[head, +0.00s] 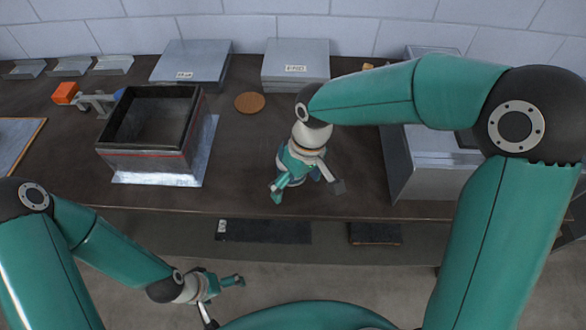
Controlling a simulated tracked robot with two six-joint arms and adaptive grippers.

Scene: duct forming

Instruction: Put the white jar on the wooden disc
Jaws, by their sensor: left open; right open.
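The wooden disc (250,103) is a small flat brown round piece lying on the dark bench, with nothing on it. I cannot make out the white jar; my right arm and gripper may hide it. My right gripper (308,191) is over the front middle of the bench, right of and nearer than the disc, with its fingers spread. I see nothing held in it. My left gripper (225,302) is open and empty, low in front of the bench edge.
An open dark box (149,151) stands on a metal sheet at left. Grey labelled boxes (296,62) and (192,63) stand at the back. A large grey metal box (430,168) is at right. An orange-ended tool (66,93) lies far left. Bench around the disc is clear.

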